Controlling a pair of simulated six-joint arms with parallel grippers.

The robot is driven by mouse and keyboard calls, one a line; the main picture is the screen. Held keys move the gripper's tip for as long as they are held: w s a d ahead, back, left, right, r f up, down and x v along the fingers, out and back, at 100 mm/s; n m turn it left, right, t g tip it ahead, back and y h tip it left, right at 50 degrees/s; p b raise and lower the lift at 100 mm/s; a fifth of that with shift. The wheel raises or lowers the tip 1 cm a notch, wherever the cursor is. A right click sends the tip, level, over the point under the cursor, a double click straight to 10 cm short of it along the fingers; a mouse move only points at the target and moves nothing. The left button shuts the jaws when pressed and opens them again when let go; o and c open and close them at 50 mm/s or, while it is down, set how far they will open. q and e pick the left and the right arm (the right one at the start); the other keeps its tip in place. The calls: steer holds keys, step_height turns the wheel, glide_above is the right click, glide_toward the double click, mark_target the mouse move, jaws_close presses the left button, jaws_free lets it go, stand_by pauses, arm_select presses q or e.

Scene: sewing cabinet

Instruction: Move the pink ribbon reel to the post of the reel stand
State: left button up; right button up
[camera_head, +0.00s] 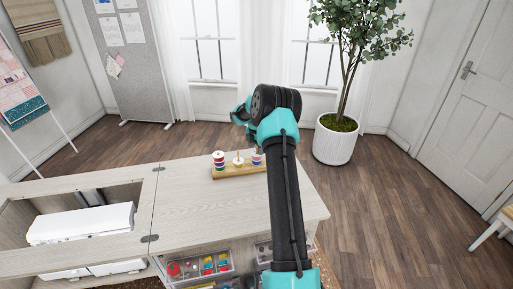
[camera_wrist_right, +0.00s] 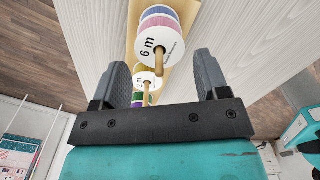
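The wooden reel stand (camera_head: 240,171) lies on the cabinet top with three posts in a row. A stack of red, blue and white reels (camera_head: 219,160) is on its left post. A pale reel (camera_head: 239,162) sits low on the middle post, and a white and purple-pink stack (camera_head: 257,159) is on the right one. In the right wrist view a stack with pink and blue bands (camera_wrist_right: 165,21) has a white face marked "6 m"; a smaller-looking reel (camera_wrist_right: 147,80) is beyond it. My right gripper (camera_wrist_right: 162,66) is open and empty, above the stand. My left gripper is out of view.
The cabinet top (camera_head: 200,215) is bare around the stand. On the left, an open well holds a white machine (camera_head: 80,224). Clear drawers (camera_head: 200,265) with coloured items show at the front. A potted tree (camera_head: 335,138) stands behind on the floor.

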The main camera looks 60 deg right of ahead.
steer(key=shift+o, duration=1.4)
step_height(320, 180, up, 18)
steer(key=shift+f, duration=0.25)
steer(key=shift+f, duration=0.15)
step_height(320, 180, down, 15)
steer(key=shift+f, duration=0.15)
stand_by(0.5)
